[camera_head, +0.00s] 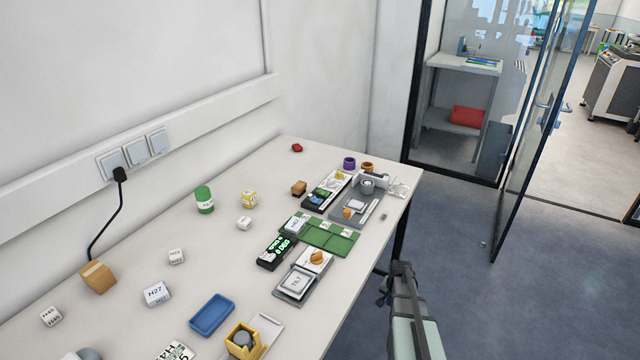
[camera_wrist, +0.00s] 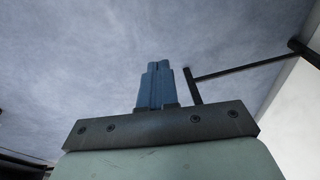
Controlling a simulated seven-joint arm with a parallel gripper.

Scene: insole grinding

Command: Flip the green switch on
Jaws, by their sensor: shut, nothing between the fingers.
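I cannot make out a clear green switch. The green parts in the head view are a dark device with a lit green display (camera_head: 275,251), a flat green board (camera_head: 330,237) with small pale tiles, and a dark panel (camera_head: 327,192) with a small green patch, too small to read. My gripper (camera_wrist: 157,84) shows in the wrist view with its blue fingers together and nothing between them. It points over the bare floor. In the head view my arm is at the lower right, off the table's front edge and apart from all the devices.
The white table (camera_head: 217,277) also bears a grey unit with an orange knob (camera_head: 317,257), a blue tray (camera_head: 211,314), a yellow holder (camera_head: 243,340), a green cylinder (camera_head: 204,200) and several white cubes. A black table leg (camera_wrist: 193,87) stands near my fingers.

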